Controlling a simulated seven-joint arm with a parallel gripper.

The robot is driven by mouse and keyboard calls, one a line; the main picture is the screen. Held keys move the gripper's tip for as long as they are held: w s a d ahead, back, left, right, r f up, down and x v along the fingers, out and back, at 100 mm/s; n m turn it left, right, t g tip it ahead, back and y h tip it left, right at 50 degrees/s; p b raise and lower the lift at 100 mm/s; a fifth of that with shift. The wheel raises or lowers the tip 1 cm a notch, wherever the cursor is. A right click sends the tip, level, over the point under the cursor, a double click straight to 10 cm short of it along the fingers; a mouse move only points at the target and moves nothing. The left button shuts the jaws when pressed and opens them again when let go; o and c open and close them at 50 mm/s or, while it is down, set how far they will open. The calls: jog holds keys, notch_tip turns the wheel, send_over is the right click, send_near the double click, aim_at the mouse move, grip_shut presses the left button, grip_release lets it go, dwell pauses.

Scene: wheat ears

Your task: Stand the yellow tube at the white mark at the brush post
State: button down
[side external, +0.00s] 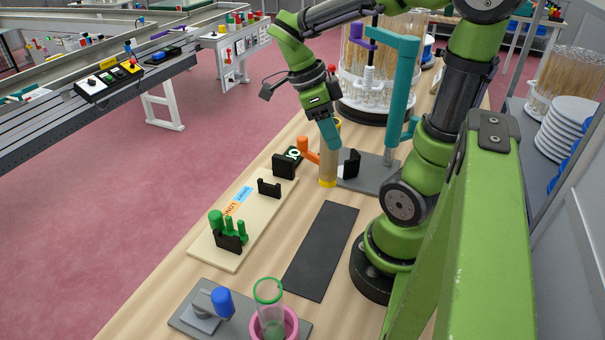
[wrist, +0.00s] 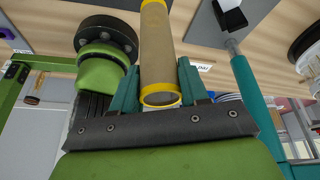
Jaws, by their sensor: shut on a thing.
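The yellow tube (side external: 328,168) is a tan cylinder with yellow rims. My gripper (side external: 329,137) is shut on it, with teal fingers on either side. The tube hangs nearly upright at the left edge of the grey base (side external: 376,181) of the brush post (side external: 403,92). I cannot tell whether its lower end touches anything. The wrist view also shows the tube (wrist: 157,48) between the fingers (wrist: 158,88). The brush post is teal, with a white brush (side external: 368,78) hanging from its arm. I cannot make out the white mark for certain.
A black block (side external: 352,163) stands on the grey base, right of the tube. An orange piece (side external: 307,150) is close on its left. A cream board (side external: 213,246) with black holders lies front left. A dark mat (side external: 322,250) lies clear. A glass (side external: 268,300) stands in a pink holder.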

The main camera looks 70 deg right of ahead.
jog(key=d+n+h, duration=0.1)
jog(key=d+n, duration=0.2)
jog(key=d, duration=1.3)
notch_tip(320, 180, down, 9)
jog(key=w, duration=0.1)
jog(key=shift+t, duration=0.4)
jog(key=c, duration=0.6)
grip_release()
jog(key=shift+o, duration=0.2)
